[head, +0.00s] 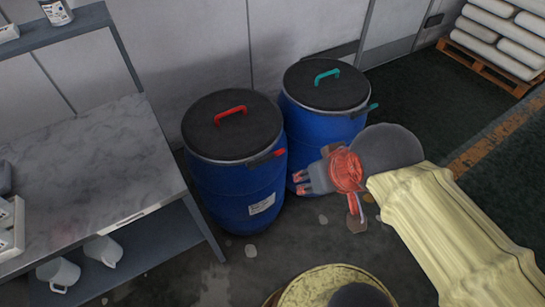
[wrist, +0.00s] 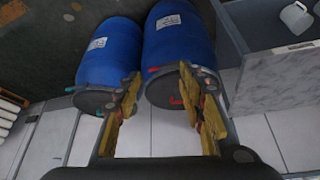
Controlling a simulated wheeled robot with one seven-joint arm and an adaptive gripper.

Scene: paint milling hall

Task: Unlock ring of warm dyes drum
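A blue drum with a red lid handle (head: 230,113) stands upright beside the steel bench. Its black lid (head: 215,135) is on, and a red lever (head: 268,158) lies along the ring at its right front. The label is too small to read. In the wrist view this drum (wrist: 172,42) appears upside down, with its red lever (wrist: 153,69) on the rim. A second blue drum (head: 318,126) has a teal handle (head: 327,76) and a teal lever. My gripper (head: 298,182) is open and empty, right of the red-lever drum and apart from its lever; its fingers (wrist: 168,88) are spread in the wrist view.
A bench (head: 90,155) with a shelf and white jugs (head: 60,273) stands close on the left. A wall is behind the drums. A yellowish round lid (head: 325,285) is at the front. A pallet of sacks (head: 495,65) is at the back right. Dark floor between is open.

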